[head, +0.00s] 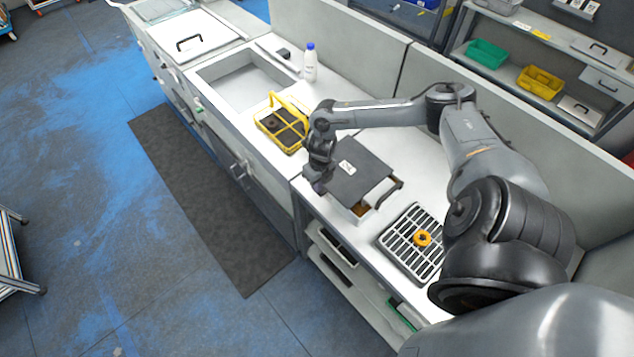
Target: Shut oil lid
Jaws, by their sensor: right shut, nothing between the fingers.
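A dark grey flat lid (352,165) with a small white label lies over a light metal box (345,212) on the counter in the middle of the head view. Brown shows in a small gap under the lid's near edge. I cannot tell how far the lid stands open. My right gripper (318,185) is shut and empty at the lid's left edge. Its fingertips are small and dark, and I cannot tell whether they touch the lid. My left gripper is not in view.
A yellow basket (272,134) stands left of my right wrist, by a sink (237,80) and a white bottle (310,65). A slatted rack (398,243) with an orange ring (422,238) lies nearer, below my right arm. A wall panel (340,45) runs behind the counter.

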